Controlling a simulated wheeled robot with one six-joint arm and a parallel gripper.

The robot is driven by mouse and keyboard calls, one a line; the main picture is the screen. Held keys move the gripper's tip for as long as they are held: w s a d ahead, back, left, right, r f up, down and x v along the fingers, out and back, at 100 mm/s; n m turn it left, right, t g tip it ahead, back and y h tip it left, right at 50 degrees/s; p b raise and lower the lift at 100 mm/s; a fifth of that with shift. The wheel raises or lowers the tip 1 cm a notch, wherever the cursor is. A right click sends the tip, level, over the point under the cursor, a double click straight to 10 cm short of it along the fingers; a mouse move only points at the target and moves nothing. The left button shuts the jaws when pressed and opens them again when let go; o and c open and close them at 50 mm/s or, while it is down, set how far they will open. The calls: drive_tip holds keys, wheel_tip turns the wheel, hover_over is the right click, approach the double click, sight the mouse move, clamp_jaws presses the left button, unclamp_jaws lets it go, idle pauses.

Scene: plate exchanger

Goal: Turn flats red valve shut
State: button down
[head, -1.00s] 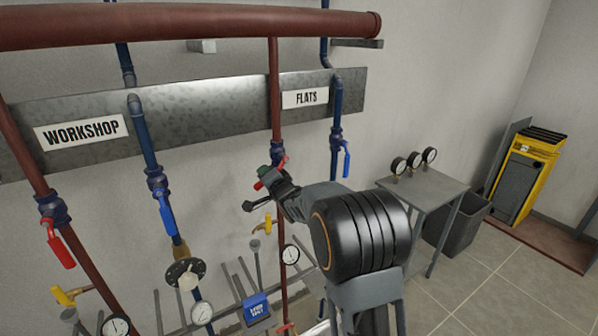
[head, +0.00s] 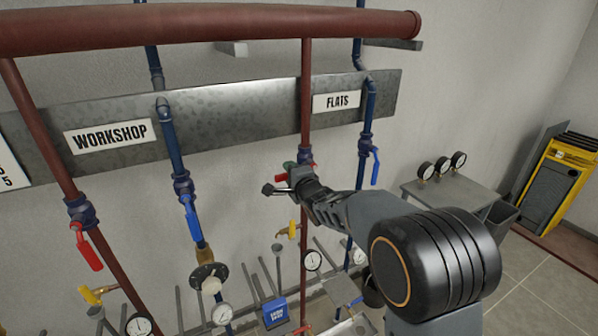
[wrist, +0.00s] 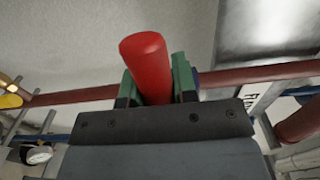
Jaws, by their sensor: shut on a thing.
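The flats red valve has a blue body (head: 306,156) on the dark red pipe beneath the FLATS sign (head: 337,101). Its red handle (wrist: 147,62) stands between the green-padded fingers of my gripper (wrist: 157,84) in the wrist view. In the head view my gripper (head: 293,172) is at the valve, and a small bit of red handle shows at its left side. My gripper is shut on the handle. Most of the handle is hidden by the gripper in the head view, so its exact angle is hard to tell.
A blue-handled valve (head: 372,165) hangs on the blue pipe close right of my gripper. The workshop red valve (head: 85,240) and workshop blue valve (head: 190,215) are further left. Gauges and a yellow handle (head: 293,228) sit below. A grey table (head: 455,190) stands right.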

drive_tip(key=shift+r, duration=0.2)
drive_tip(key=c, duration=0.9)
unclamp_jaws()
drive_tip(key=shift+f, duration=0.1)
drive_tip(key=b+v, duration=0.3)
drive_tip(key=v, duration=1)
drive_tip(key=shift+s, duration=0.4)
drive_tip(key=shift+d, duration=0.15)
